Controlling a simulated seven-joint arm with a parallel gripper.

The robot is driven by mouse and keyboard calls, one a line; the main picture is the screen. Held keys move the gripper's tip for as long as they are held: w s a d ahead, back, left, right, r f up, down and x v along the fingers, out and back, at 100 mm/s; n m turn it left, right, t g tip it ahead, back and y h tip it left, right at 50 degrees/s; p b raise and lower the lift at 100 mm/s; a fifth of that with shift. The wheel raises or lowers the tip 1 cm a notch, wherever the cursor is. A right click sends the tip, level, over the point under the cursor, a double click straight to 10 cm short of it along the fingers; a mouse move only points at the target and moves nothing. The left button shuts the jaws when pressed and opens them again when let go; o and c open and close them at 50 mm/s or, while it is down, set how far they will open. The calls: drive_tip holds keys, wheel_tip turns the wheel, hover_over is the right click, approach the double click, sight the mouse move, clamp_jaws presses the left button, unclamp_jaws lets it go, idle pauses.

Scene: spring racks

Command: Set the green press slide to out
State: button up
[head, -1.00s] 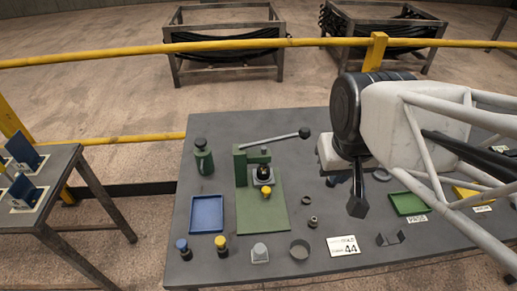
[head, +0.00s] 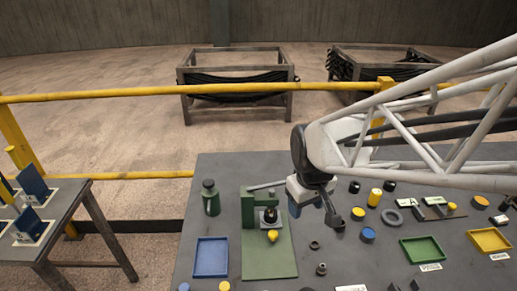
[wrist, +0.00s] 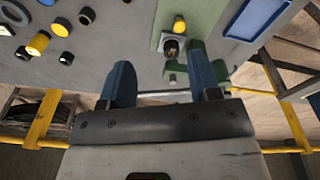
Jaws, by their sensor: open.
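The green press (head: 248,207) stands on its green base plate (head: 268,264), left of my gripper. A yellow knob (head: 272,236) sticks out at the front of its slide, below a dark round part on a grey block. The knob also shows in the wrist view (wrist: 180,25). The press's grey lever (head: 265,185) runs right, its far end hidden behind my gripper. My gripper (head: 312,210) is above the table, right of the press. In the wrist view its blue fingers (wrist: 160,57) are apart with nothing held, and the lever shows beyond them.
A blue tray (head: 211,257) and a green bottle (head: 210,197) are left of the press. Green (head: 422,250) and yellow (head: 490,240) trays and several small parts lie to the right. A yellow rail (head: 150,95) runs behind the table.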

sight(273, 233)
drive_tip(key=w+a+f+n, duration=0.1)
drive_tip(key=w+a+f, duration=0.1)
drive_tip(key=f, duration=0.2)
drive_tip(key=w+a+f+n+g, duration=0.1)
drive_tip(key=w+a+f+n, duration=0.1)
drive_tip(key=w+f, duration=0.1)
drive_tip(key=w+a+f+n, duration=0.1)
drive_tip(key=w+a+f, duration=0.1)
drive_tip(key=f, duration=0.3)
drive_tip(key=shift+w+f+n, duration=0.3)
drive_tip(key=shift+w, duration=0.25)
drive_tip(key=shift+f, duration=0.1)
drive_tip(key=shift+f, duration=3.8)
clamp_jaws()
